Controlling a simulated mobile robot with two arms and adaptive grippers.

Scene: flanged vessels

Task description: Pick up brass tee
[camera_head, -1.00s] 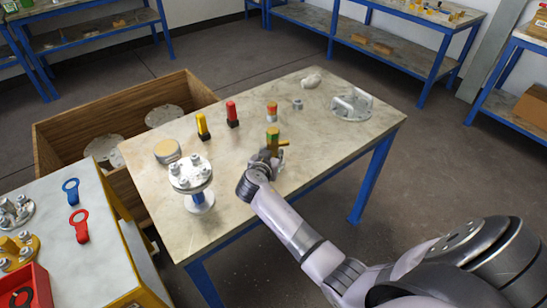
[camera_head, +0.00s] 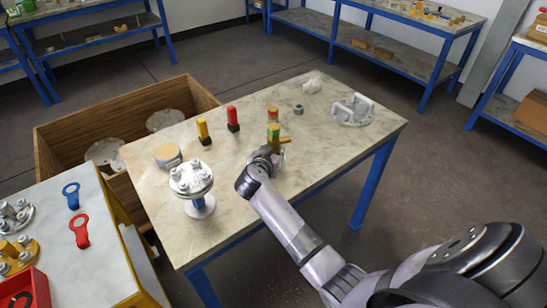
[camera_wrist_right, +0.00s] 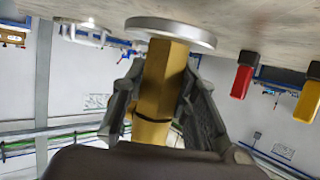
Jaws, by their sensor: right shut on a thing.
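The brass tee (camera_head: 273,134) shows above my right gripper (camera_head: 266,156) in the head view, with a green patch near its top and a short branch pointing right. My right gripper is shut on it, and the fingers hide its lower part. In the right wrist view, where the table is at the top, the golden body of the tee (camera_wrist_right: 162,80) is between the two fingers (camera_wrist_right: 160,105). A grey round disc (camera_wrist_right: 170,32) is at its far end; I cannot tell whether it is joined to the tee. My left gripper is not in view.
A flanged vessel (camera_head: 191,179) with bolts stands left of my gripper. A red-black piece (camera_head: 233,119), a yellow-black piece (camera_head: 203,131), an orange-red piece (camera_head: 273,112), a grey nut (camera_head: 298,109) and a flange with handles (camera_head: 352,109) stand on the table (camera_head: 330,150). Its right front is clear.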

